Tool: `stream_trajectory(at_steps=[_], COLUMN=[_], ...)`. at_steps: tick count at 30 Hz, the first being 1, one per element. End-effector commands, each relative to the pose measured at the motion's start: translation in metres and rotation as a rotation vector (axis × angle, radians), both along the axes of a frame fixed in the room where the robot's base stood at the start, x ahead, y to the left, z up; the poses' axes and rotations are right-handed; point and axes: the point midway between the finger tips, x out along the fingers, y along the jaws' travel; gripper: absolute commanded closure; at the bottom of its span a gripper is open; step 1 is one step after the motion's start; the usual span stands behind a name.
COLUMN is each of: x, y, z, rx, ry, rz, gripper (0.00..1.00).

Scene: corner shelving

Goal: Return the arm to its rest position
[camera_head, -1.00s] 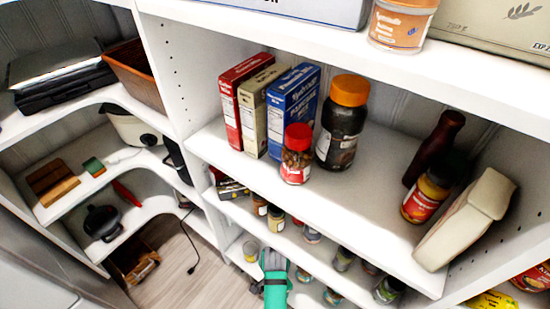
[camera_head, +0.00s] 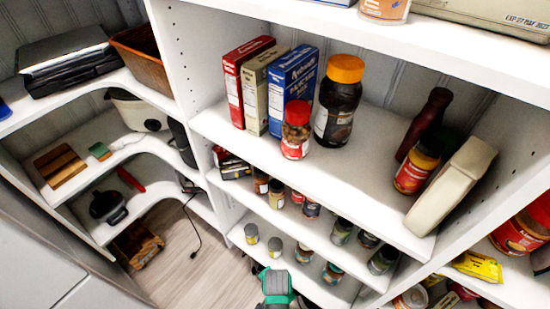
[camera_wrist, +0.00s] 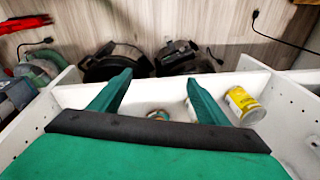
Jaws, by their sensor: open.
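My arm's end, with green and black parts, shows at the bottom of the head view, in front of the lower shelves. In the wrist view my gripper (camera_wrist: 158,80) has its two green fingers spread apart. Nothing is held between them. The tops of other small containers show low between the fingers, partly hidden by the dark palm edge. The rest of my arm is out of view.
White shelves hold boxes and jars, including a blue box (camera_head: 292,90) and an orange-lidded jar (camera_head: 338,100). Two small cans (camera_head: 251,233) (camera_head: 275,247) stand on a lower shelf near my arm. Open wooden floor (camera_head: 195,265) lies to the left, with a black cord (camera_head: 191,225).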

Motion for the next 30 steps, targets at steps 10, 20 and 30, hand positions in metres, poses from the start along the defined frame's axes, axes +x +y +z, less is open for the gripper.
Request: stream_trajectory(at_steps=[10,20,30], x=[-0.053,-0.105,-0.156], y=[-0.004,0.0,0.004], z=[0.007,0.069,0.178], rx=[-0.072,-0.198,-0.385], ry=[-0.269,-0.559,-0.846], rz=[0.193,0.387,0.537], gripper=[0.31,0.31,0.31])
